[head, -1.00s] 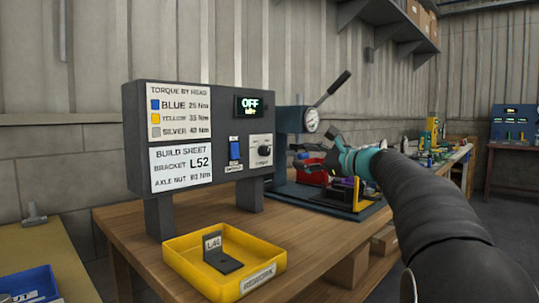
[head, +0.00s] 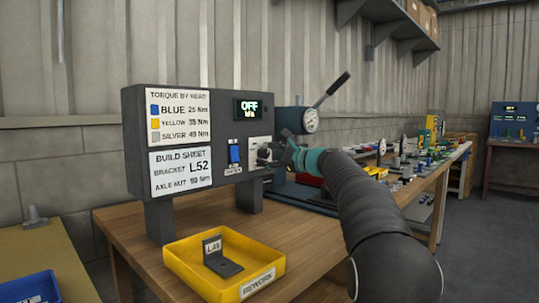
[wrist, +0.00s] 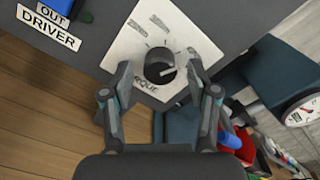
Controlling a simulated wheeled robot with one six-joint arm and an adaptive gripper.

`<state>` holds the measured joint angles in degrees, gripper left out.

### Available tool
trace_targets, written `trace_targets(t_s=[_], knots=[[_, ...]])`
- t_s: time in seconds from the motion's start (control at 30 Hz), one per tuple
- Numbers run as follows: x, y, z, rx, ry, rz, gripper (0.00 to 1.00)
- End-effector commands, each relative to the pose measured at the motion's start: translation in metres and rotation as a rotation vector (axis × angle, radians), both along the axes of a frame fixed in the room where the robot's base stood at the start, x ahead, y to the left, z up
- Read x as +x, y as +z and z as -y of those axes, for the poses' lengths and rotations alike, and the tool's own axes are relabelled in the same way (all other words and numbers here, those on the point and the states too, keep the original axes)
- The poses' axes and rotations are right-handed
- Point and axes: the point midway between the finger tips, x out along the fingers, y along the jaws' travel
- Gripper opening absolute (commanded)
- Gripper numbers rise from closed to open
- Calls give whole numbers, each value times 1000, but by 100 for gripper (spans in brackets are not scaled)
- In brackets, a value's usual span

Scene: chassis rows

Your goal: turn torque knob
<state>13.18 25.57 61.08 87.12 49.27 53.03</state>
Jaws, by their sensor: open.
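The torque knob (wrist: 160,66) is a dark round dial on a pale plate (wrist: 186,38) marked with a scale in the wrist view. In the head view the knob (head: 264,154) is partly hidden by my gripper (head: 278,153), at the right end of the dark panel (head: 225,115). In the wrist view my gripper (wrist: 158,80) is open, with one finger on each side of the knob. I cannot tell whether the fingers touch it.
A blue switch (head: 235,152) is left of the knob. A yellow rework tray (head: 190,285) holding a dark L-shaped bracket (head: 220,257) stands in front. A press with a gauge (head: 310,120) and lever is behind my gripper. A bench with several small parts stretches right.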

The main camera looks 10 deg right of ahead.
Motion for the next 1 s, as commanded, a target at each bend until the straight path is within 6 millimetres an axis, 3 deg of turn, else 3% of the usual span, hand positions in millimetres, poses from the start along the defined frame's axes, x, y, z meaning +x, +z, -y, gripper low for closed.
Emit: trace_targets(t_s=[0.23, 0.47, 1.0], knots=[[0, 0, 0, 0, 0, 0, 57], [0, 0, 0, 0, 0, 0, 0], [0, -2, 0, -113, 0, 82, 0]])
